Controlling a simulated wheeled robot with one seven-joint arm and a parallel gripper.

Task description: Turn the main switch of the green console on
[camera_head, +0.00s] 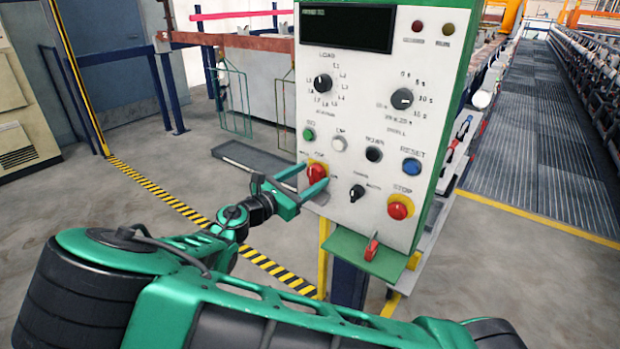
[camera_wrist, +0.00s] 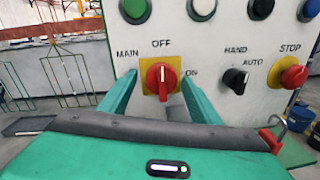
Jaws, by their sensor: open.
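The green console (camera_head: 370,120) has a pale front panel with a green frame. Its main switch (camera_head: 316,173) is a red rotary knob on a yellow plate at the panel's lower left. In the wrist view the red knob (camera_wrist: 161,80) stands upright, its white mark pointing up toward OFF, with ON printed to its right and MAIN to its left. My gripper (camera_head: 303,187) is open at the knob. In the wrist view its two green fingers (camera_wrist: 160,95) lie to the left and right of the knob, with gaps visible; I cannot tell whether the fingertips touch it.
To the switch's right are a black HAND/AUTO selector (camera_wrist: 235,79) and a red STOP button (camera_head: 400,206). Green, white, black and blue buttons sit above. A green ledge with a red padlock-like piece (camera_head: 371,249) juts out below. Open floor lies left.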

